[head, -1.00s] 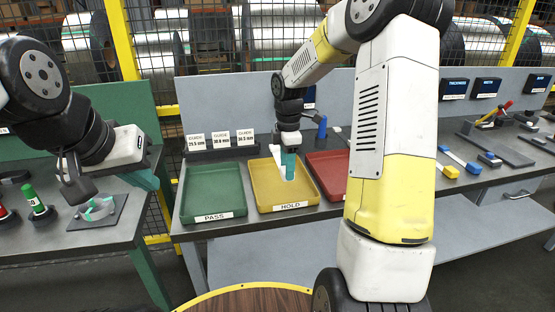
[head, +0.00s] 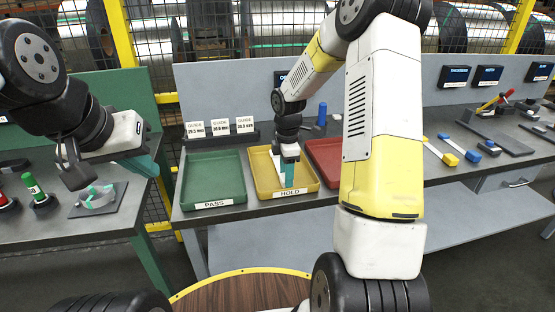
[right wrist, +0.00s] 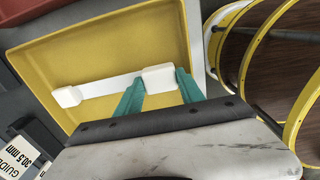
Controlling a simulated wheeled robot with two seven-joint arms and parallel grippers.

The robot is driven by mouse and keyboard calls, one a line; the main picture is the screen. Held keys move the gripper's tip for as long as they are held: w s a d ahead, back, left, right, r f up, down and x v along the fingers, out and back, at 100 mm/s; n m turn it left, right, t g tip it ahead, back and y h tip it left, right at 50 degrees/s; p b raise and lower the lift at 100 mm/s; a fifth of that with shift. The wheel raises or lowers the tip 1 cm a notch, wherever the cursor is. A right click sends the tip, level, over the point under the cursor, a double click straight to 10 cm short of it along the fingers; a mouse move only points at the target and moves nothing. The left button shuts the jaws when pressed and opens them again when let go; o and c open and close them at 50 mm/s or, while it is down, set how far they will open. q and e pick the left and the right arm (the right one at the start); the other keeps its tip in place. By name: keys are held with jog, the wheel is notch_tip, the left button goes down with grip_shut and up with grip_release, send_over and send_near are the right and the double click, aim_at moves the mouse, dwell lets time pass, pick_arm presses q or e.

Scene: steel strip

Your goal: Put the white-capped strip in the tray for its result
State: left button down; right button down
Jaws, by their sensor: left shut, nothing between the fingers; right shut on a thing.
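The white-capped strip (right wrist: 110,87) shows in the right wrist view as a pale bar with a white block at each end, over the yellow HOLD tray (right wrist: 140,36). My right gripper (right wrist: 158,84) is shut on the white cap at one end. In the head view my right gripper (head: 288,178) is down inside the yellow tray (head: 263,184), and it mostly hides the strip. I cannot tell whether the strip touches the tray floor. The green PASS tray (head: 214,178) and the red tray (head: 325,156) stand on either side. My left gripper (head: 152,168) is at the left, shut and empty.
Three guide cards (head: 220,127) stand behind the green tray. Blue-capped and yellow-capped strips (head: 462,150) lie on the bench at right. A green-topped part (head: 38,190) and a pad (head: 98,200) are on the left table. A wooden round top (head: 240,292) is in front.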

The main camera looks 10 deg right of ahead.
jog(key=shift+f, duration=0.4)
dwell(0.4)
jog(key=c, duration=0.7)
grip_release()
jog(key=shift+o, duration=0.2)
notch_tip(320, 180, up, 8)
jog(key=shift+f, duration=0.1)
